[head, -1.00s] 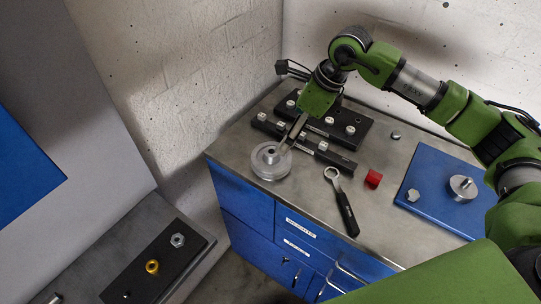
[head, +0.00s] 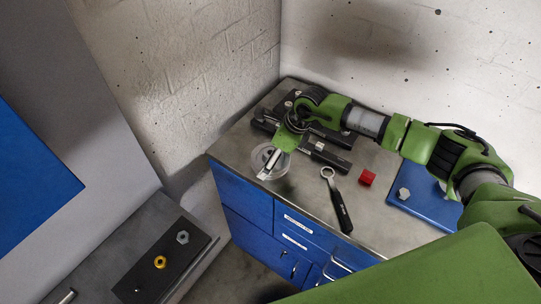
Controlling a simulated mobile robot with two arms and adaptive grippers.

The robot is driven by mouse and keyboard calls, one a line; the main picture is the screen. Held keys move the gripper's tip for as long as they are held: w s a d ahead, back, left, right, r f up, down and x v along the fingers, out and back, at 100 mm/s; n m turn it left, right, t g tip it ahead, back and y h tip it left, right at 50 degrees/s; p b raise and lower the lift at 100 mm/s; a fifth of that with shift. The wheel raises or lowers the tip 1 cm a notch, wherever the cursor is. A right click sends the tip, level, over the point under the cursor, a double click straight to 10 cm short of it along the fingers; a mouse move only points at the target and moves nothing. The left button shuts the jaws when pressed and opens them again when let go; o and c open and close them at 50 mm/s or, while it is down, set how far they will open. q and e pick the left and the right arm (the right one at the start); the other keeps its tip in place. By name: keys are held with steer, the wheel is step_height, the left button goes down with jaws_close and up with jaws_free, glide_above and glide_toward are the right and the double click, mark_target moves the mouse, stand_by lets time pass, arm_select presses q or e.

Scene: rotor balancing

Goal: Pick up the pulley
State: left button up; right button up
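A pale, round, wheel-like part (head: 283,170), which looks like the pulley, lies at the left front corner of the grey bench top (head: 308,210). My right gripper (head: 265,172) comes down over it from the upper right, with its fingers across the middle of the part. The fingers hide its centre, and I cannot tell whether they touch it or how far apart they are. My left gripper is out of view.
Dark bars with pale knobs (head: 325,154) lie behind the gripper. A lower shelf (head: 130,255) stands at left.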

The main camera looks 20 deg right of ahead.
steer(key=shift+f, duration=0.25)
steer(key=c, duration=1.7)
steer(key=shift+w+r, duration=0.15)
steer(key=shift+c, duration=1)
steer(key=shift+a, duration=0.1)
